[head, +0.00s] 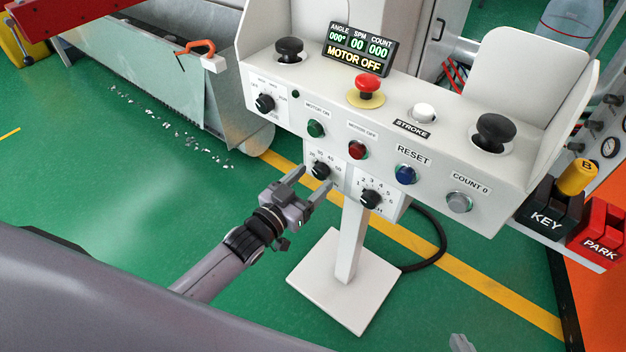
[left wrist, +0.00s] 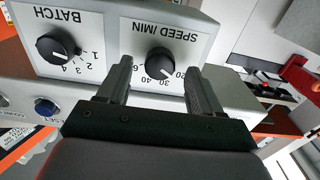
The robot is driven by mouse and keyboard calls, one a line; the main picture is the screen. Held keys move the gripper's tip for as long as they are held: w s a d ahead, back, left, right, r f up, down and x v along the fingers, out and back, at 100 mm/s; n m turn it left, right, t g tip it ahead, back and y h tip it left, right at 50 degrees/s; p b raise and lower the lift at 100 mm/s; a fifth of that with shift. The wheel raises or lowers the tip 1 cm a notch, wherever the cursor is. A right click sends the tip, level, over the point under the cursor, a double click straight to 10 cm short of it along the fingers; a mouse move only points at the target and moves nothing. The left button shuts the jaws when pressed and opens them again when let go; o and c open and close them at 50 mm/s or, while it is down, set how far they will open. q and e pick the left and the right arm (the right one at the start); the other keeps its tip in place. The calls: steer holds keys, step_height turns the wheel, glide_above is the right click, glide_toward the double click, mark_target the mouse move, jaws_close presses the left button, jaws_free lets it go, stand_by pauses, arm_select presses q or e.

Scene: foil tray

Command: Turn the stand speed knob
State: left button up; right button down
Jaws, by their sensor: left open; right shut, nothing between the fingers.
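The speed knob (head: 320,170) is a black round knob on a white plate with a number scale, low on the grey control stand (head: 480,200). In the left wrist view the knob (left wrist: 160,63), labelled SPEED/MIN, has its white pointer line toward the lower right, near 20. My left gripper (head: 312,181) is open in front of it. In the left wrist view its fingers (left wrist: 158,72) stand on either side of the knob; I cannot tell whether they touch it. A small grey tip of my right gripper (head: 461,342) shows at the bottom edge, apparently shut and empty.
The batch knob (head: 371,198) sits close right of the speed knob. Above are a selector knob (head: 265,102), push buttons and a red emergency stop (head: 368,84). The display (head: 361,48) reads MOTOR OFF. The stand's post and base plate (head: 343,290) are below.

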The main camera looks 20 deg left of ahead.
arm_select(q)
steer(key=shift+w+d, duration=0.2)
steer(key=shift+w, duration=0.45)
steer(key=c, duration=1.1)
steer(key=shift+o, duration=0.2)
steer(key=shift+m, duration=0.3)
steer(key=shift+m+p, duration=0.3)
steer(key=shift+m, duration=3.2)
